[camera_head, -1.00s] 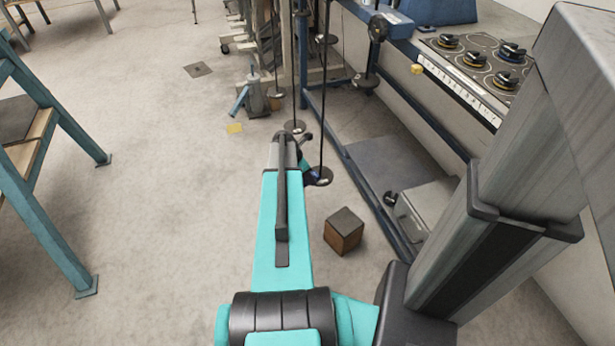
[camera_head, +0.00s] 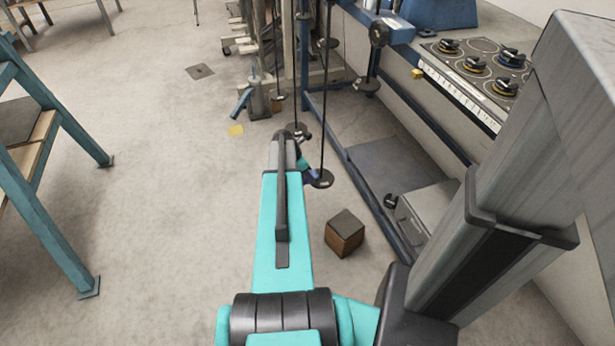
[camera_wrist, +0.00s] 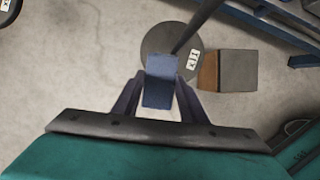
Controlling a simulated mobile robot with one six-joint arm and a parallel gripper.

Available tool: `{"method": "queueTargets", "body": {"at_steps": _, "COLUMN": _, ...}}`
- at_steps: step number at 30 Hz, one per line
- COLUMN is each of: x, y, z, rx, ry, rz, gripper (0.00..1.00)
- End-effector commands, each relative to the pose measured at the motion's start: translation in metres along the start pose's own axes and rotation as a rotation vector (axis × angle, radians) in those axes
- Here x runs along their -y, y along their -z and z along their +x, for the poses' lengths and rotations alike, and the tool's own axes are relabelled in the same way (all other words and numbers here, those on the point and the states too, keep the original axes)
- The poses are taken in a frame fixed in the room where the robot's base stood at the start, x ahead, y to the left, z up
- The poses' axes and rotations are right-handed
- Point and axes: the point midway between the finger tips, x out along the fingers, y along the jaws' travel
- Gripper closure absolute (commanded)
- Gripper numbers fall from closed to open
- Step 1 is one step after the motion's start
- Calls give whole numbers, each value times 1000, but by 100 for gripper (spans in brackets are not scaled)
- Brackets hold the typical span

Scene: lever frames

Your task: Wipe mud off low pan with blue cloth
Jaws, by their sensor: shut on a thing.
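My gripper (camera_wrist: 157,98) is shut on a folded blue cloth (camera_wrist: 160,82), held between the two fingers. In the wrist view the cloth overlaps the near edge of a round dark pan (camera_wrist: 160,42) hung on a rod; I cannot tell whether they touch. The pan has a small white label, and no mud can be made out on its visible face. In the head view the low pan (camera_head: 321,180) hangs near the floor just right of my arm. A bit of blue cloth (camera_head: 314,173) shows at its left edge, and most of my gripper is hidden behind my arm.
A brown box with a dark top (camera_head: 344,232) stands on the floor near the pan. A blue frame (camera_head: 345,160) and a grey case (camera_head: 425,210) lie to the right.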

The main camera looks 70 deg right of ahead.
Motion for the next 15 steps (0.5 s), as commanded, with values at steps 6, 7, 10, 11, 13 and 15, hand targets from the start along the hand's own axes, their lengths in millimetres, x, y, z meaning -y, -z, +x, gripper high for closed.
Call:
{"method": "queueTargets", "body": {"at_steps": 6, "x": -6, "y": -1, "z": 0, "rx": 0, "ry": -1, "rz": 0, "gripper": 80}}
{"method": "queueTargets", "body": {"at_steps": 7, "x": -6, "y": -1, "z": 0, "rx": 0, "ry": -1, "rz": 0, "gripper": 80}}
{"method": "queueTargets", "body": {"at_steps": 10, "x": -6, "y": -1, "z": 0, "rx": 0, "ry": -1, "rz": 0, "gripper": 80}}
{"method": "queueTargets", "body": {"at_steps": 11, "x": -6, "y": -1, "z": 0, "rx": 0, "ry": 0, "rz": 0, "gripper": 80}}
{"method": "queueTargets", "body": {"at_steps": 13, "x": -6, "y": -1, "z": 0, "rx": 0, "ry": -1, "rz": 0, "gripper": 80}}
{"method": "queueTargets", "body": {"at_steps": 15, "x": -6, "y": -1, "z": 0, "rx": 0, "ry": 0, "rz": 0, "gripper": 80}}
